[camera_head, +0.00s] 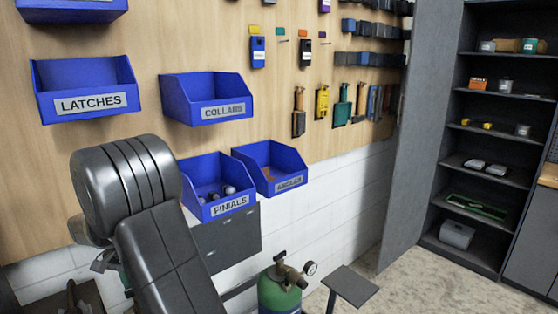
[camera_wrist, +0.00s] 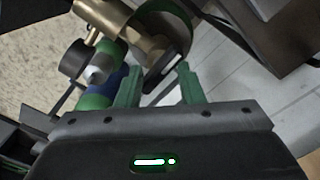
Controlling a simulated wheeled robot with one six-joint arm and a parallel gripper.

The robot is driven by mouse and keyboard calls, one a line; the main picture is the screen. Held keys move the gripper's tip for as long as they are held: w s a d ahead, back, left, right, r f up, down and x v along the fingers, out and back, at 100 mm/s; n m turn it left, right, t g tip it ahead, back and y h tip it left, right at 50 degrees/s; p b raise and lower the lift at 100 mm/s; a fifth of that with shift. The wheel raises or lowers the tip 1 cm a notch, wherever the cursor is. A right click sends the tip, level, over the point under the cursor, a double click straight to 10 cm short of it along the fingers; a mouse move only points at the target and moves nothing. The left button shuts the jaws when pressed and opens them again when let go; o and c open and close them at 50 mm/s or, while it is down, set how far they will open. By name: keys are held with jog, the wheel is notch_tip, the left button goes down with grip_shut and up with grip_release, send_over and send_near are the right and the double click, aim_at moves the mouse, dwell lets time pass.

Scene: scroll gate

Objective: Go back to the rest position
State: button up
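My gripper (camera_wrist: 157,72) shows in the wrist view with its two green fingers apart and nothing held between them. Beyond the fingers are a brass fitting (camera_wrist: 122,18) and a dark round rim, which look close to the gripper; I cannot tell whether they touch it. A silver cone-shaped tip (camera_wrist: 97,75) with green and blue parts around it lies left of the fingers. In the head view my black arm covers the left foreground, and the gripper cannot be made out there.
Blue bins marked LATCHES (camera_head: 90,104), COLLARS (camera_head: 222,112) and FINIALS (camera_head: 230,207), plus another bin (camera_head: 290,185), hang on the wooden wall. A green gas cylinder (camera_head: 278,295) with a gauge stands below, beside a small dark stand (camera_head: 350,286). Shelves (camera_head: 490,180) stand right; floor before them is clear.

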jog(key=shift+n, duration=0.6)
